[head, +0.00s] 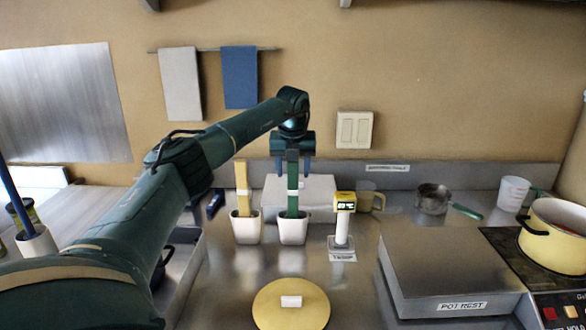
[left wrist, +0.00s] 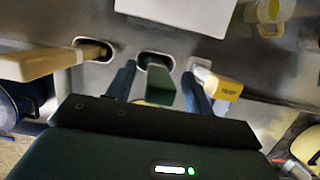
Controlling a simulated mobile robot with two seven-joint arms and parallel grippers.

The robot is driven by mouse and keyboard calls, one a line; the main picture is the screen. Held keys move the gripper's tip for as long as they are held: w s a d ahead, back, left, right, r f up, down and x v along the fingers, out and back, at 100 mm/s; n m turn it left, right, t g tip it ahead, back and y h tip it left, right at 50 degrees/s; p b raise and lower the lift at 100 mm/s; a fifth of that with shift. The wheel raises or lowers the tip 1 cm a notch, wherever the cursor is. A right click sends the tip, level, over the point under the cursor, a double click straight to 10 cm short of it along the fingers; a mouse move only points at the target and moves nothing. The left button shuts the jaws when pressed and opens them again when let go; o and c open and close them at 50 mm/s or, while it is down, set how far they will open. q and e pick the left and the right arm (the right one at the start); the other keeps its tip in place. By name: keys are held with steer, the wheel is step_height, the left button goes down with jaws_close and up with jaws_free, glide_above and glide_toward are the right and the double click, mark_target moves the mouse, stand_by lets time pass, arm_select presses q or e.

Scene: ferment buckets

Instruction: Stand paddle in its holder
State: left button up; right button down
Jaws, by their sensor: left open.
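A green paddle (head: 292,185) with a white band stands upright in a white holder (head: 293,229) on the steel counter. My left gripper (head: 292,163) is above that holder, open, with its fingers on either side of the paddle's upper part. In the left wrist view the green paddle (left wrist: 160,88) lies between the two apart fingers of the gripper (left wrist: 159,84). Whether a finger touches it I cannot tell. A pale wooden paddle (head: 242,185) stands in a second white holder (head: 246,229) to the left. My right gripper is not in view.
A yellow-topped thermometer (head: 344,205) stands close right of the green paddle's holder. A white box (head: 322,192) is behind. A round yellow lid (head: 291,303) lies in front. A steel pot rest (head: 440,265) and yellow pot (head: 555,230) are at right. A blue-handled tool (head: 10,200) stands far left.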

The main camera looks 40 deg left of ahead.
arm_select(q)
steer(key=b+v, duration=0.1)
steer(key=v, duration=1.2)
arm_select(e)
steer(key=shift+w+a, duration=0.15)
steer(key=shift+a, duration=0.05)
arm_select(q)
steer(key=shift+r, duration=0.1)
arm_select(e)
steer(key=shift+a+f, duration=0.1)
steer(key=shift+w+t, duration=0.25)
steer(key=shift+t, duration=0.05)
